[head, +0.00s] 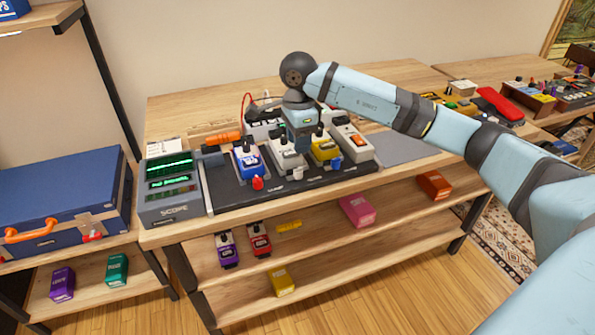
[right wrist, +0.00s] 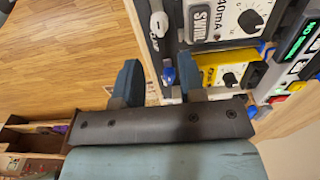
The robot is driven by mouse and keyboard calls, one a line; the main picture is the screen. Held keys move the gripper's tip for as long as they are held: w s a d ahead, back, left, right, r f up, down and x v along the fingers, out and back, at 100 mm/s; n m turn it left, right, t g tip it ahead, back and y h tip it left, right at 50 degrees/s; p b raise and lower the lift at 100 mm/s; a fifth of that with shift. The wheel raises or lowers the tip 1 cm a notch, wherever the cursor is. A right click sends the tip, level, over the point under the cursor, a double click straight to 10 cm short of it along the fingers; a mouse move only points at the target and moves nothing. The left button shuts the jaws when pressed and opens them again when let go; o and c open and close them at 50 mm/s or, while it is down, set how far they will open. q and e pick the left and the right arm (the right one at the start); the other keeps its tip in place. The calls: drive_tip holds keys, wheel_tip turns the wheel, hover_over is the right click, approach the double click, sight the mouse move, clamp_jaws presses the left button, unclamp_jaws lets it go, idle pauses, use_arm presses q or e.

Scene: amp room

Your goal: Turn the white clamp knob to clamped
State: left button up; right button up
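A small white clamp knob (head: 297,173) is at the front edge of the dark pedalboard (head: 240,197), before the grey-white pedal (head: 286,156). In the right wrist view a white knob (right wrist: 158,24) lies near the board's edge, beyond the fingertips, beside the white SWIRL pedal (right wrist: 222,22). My right gripper (head: 303,138) is above the board, pointing down between the grey-white and yellow pedals. Its two fingers (right wrist: 158,66) stand apart with nothing held between them. A small blue piece (right wrist: 168,75) shows in the gap below. Whether the fingers touch anything is unclear. My left gripper is out of view.
A blue pedal (head: 248,160) with a red knob (head: 257,183) before it and a yellow pedal (head: 325,148) flank the grey-white one. A scope (head: 172,190) stands at the left end. Several boxes and pedals lie on the lower shelves. The floor in front is clear.

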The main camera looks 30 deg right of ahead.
sight(298, 168)
wheel_tip(298, 168, down, 9)
drive_tip(key=shift+a+r+b, duration=0.1)
drive_tip(key=shift+b, duration=0.4)
drive_tip(key=c, duration=0.7)
